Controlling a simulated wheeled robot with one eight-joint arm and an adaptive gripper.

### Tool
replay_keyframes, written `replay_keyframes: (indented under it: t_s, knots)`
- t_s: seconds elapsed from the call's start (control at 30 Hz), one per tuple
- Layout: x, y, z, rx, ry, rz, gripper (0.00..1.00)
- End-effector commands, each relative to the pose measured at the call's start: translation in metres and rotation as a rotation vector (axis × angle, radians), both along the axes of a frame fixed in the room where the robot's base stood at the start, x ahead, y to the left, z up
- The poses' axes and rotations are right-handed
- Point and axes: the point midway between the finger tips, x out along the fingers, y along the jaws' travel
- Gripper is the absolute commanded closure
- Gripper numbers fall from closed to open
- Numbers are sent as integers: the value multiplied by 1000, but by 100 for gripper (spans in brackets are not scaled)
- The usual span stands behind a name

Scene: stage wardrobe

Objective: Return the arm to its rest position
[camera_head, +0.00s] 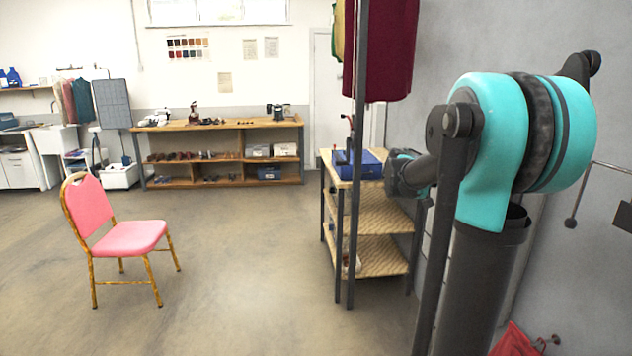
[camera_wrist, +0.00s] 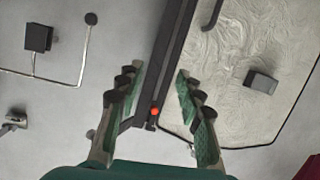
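My arm (camera_head: 487,150) stands at the right of the head view, with teal and black joints above a dark upright column. A dark part of it with a teal band (camera_head: 410,176) reaches left, in front of the shelf unit. I cannot make out my fingers in the head view. In the wrist view my gripper (camera_wrist: 157,75) is open, its two green-padded fingers spread apart. Nothing is held between them. A long dark bar (camera_wrist: 172,60) with a small orange-red dot shows between and beyond the fingers. I cannot tell how far off the bar is.
A shelf unit (camera_head: 375,222) with a blue box (camera_head: 358,165) stands beside my arm. Dark red cloth (camera_head: 385,50) hangs above it. A grey wall lies close on the right, with a bent rail (camera_wrist: 82,70). A pink chair (camera_head: 133,238) stands left; the middle floor is clear.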

Motion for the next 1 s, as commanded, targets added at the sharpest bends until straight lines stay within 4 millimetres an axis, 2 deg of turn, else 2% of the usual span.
replay_keyframes:
  t_s: [0.03, 0.2, 0.27, 0.4, 0.5, 0.6, 0.73, 0.83, 1.0]
  knots:
    - [-17, 14, -30, 72, 72, 47, 63]
    - [-66, 69, -123, 299, 315, 260, 63]
    - [-84, 91, -153, 372, 388, 352, 63]
    - [-128, 150, -217, 518, 533, 603, 63]
    - [-161, 192, -255, 598, 607, 796, 63]
    - [-189, 230, -283, 650, 651, 978, 63]
    - [-215, 265, -304, 684, 675, 1149, 63]
    - [-225, 279, -311, 693, 680, 1219, 63]
    - [-228, 283, -313, 695, 681, 1243, 63]
